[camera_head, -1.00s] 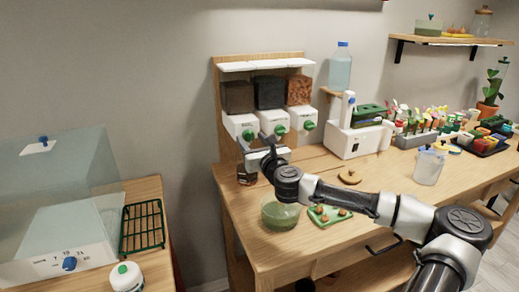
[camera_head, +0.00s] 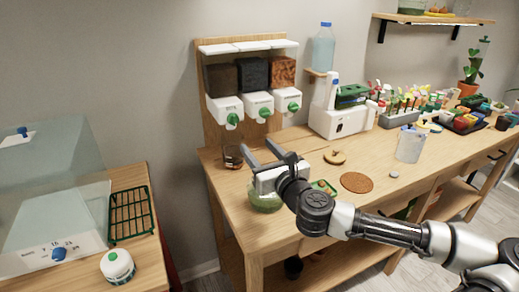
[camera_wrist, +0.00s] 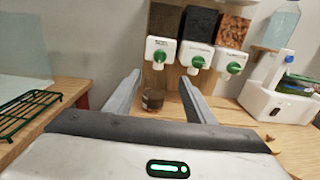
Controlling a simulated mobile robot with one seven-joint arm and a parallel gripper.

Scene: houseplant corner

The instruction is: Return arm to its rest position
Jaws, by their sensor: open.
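My gripper (camera_head: 262,152) is open and empty in the head view. It hangs above the left part of the wooden table (camera_head: 300,230), over a green bowl (camera_head: 262,203), and hides part of the bowl. My arm runs from the lower right across the front of the table. In the wrist view, the two fingers (camera_wrist: 160,95) are spread apart and point toward the dispensers. A small dark glass jar (camera_wrist: 152,100) shows between them, beyond the fingertips.
A wall rack holds dispensers with green knobs (camera_head: 259,105) behind my gripper. A white machine (camera_head: 340,118) stands to their right. A clear box (camera_head: 50,185), a green wire rack (camera_head: 131,215) and a white jar (camera_head: 117,267) are on the left table. A cork disc (camera_head: 357,182) lies near my arm.

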